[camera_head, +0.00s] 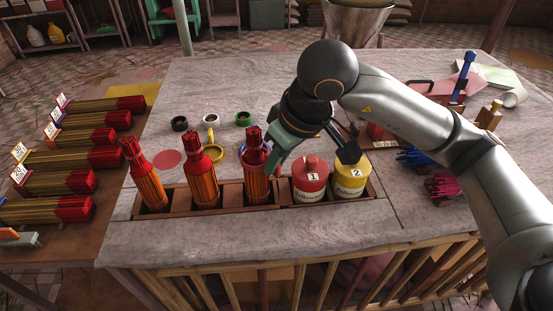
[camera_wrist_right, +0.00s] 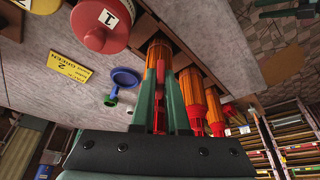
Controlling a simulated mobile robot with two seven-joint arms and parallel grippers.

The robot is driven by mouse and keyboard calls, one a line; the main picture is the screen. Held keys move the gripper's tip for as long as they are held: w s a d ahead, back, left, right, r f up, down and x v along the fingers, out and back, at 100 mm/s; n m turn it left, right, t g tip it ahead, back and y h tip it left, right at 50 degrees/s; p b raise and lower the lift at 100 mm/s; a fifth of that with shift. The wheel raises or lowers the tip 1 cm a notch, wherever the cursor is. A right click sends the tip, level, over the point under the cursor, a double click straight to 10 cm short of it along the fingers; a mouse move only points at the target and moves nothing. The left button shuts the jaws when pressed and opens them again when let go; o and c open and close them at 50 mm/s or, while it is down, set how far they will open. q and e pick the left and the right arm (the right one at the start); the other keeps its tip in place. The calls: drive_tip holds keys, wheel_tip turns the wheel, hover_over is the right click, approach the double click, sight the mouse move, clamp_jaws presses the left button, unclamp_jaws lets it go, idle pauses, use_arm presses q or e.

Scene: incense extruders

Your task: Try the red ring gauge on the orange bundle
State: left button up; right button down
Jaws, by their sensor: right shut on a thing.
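Three orange bundles with red tops stand in the wooden rack: a leftmost one (camera_head: 150,188), a middle one (camera_head: 203,183) and a third (camera_head: 257,182). My right gripper (camera_head: 268,168) is at the third bundle. My left gripper is not in view.
Red jar (camera_head: 310,182) and yellow jar (camera_head: 350,178) fill the rack's right slots. A flat red disc (camera_head: 167,159) lies at left. Brown bundles (camera_head: 75,157) line the left table.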

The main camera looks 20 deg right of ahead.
idle(0.3)
drive_tip(key=shift+r+p, duration=0.65)
drive_tip(key=shift+r, duration=0.4)
drive_tip(key=shift+r+p, duration=0.85)
drive_tip(key=shift+r, duration=0.65)
drive_tip(key=shift+r+p, duration=0.45)
drive_tip(key=shift+r, duration=0.3)
drive_tip(key=shift+r+p, duration=0.65)
drive_tip(key=shift+r, duration=0.35)
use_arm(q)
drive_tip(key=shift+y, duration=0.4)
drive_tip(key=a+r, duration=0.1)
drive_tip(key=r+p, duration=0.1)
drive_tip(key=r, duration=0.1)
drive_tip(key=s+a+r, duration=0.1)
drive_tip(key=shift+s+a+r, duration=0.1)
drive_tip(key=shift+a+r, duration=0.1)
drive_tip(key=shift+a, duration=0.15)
use_arm(e)
wheel_tip(320, 180, up, 2)
drive_tip(key=shift+r, duration=0.2)
